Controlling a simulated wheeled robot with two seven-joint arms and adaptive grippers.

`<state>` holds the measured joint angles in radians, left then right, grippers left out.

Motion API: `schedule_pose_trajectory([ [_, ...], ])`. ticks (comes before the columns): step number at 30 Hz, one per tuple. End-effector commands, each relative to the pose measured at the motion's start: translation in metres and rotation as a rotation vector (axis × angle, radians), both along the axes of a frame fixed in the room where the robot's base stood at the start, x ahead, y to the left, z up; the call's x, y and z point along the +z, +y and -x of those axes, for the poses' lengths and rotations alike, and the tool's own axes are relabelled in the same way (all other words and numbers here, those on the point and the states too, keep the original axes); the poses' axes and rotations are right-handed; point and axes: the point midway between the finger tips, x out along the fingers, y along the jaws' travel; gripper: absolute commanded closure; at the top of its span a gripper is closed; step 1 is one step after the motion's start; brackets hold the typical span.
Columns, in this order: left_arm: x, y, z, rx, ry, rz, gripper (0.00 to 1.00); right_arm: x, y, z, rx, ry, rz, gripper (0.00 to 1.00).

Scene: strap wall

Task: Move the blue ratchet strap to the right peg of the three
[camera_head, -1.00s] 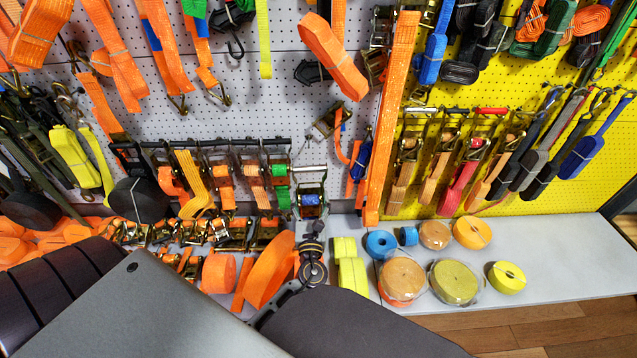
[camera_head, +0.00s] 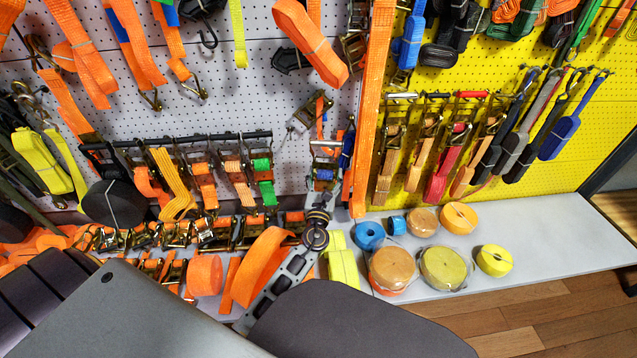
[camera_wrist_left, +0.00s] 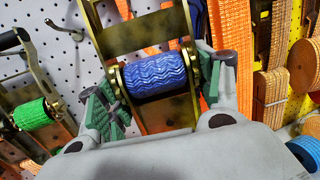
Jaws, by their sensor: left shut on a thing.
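The blue ratchet strap, a brass-coloured metal ratchet with a blue webbing roll (camera_head: 325,175), is in front of the pegboard in the head view. In the left wrist view its blue roll (camera_wrist_left: 158,76) sits between my green-padded fingers. My left gripper (camera_head: 319,203) is shut on this ratchet, with one finger on each side in the wrist view (camera_wrist_left: 168,95). A bare metal peg (camera_wrist_left: 65,31) sticks out of the pegboard left of the ratchet in the wrist view. I cannot tell which of the three pegs it is. My right gripper is not in view.
A ratchet with green webbing (camera_head: 265,186) hangs just left. A long orange strap (camera_head: 371,110) hangs close on the right, before the yellow board (camera_head: 520,120). Webbing rolls (camera_head: 443,268) stand on the grey shelf (camera_head: 555,235), whose right part is clear.

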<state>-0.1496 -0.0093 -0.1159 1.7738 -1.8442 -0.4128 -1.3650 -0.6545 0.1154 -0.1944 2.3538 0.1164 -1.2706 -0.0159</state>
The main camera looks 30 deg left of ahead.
Motion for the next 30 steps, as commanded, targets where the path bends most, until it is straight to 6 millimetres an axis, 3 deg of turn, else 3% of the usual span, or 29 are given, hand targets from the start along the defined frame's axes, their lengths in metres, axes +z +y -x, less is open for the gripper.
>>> schedule_pose_trajectory([
  [30, 0.0029, 0.0045, -0.0111, -0.004, -0.006, -0.001, 0.94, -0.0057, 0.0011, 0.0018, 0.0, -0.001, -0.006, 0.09],
])
